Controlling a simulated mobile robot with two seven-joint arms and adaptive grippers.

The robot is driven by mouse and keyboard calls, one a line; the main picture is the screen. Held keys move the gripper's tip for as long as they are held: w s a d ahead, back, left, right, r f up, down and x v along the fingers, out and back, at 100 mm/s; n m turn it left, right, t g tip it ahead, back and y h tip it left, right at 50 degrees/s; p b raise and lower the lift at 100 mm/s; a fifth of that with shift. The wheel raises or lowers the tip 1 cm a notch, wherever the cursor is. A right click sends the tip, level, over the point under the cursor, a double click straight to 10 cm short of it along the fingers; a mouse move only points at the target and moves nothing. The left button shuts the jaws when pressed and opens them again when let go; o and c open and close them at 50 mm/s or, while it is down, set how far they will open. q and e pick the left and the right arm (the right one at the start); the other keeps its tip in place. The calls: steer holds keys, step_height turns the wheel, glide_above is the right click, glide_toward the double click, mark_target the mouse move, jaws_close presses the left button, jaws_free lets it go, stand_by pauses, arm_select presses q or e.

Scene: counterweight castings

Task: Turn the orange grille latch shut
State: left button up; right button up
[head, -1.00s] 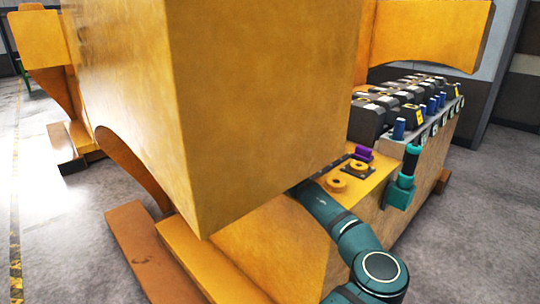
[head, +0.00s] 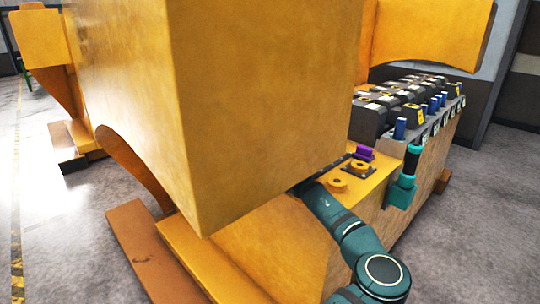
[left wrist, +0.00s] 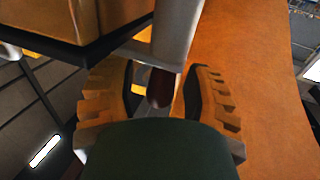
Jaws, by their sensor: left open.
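My left gripper (left wrist: 163,88) shows in the left wrist view with its two ribbed yellow pads spread apart. Between and just beyond the pads are a dark red rounded piece (left wrist: 160,88) and a pale grey post (left wrist: 177,35). I cannot tell whether the pads touch either one. I cannot make out the orange grille latch for certain; the dark red piece may be part of it. In the head view a teal arm of mine reaches up from the lower right, and its far end is hidden behind a big yellow casting block (head: 250,110). My right gripper is not seen.
A broad orange surface (left wrist: 250,70) lies close on the right of the wrist view. In the head view, black boxes (head: 405,105) stand in rows on a bench behind the arm. Grey floor is clear at right.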

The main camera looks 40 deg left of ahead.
arm_select(q)
steer(key=v, duration=1.1)
steer(key=shift+d, duration=0.35)
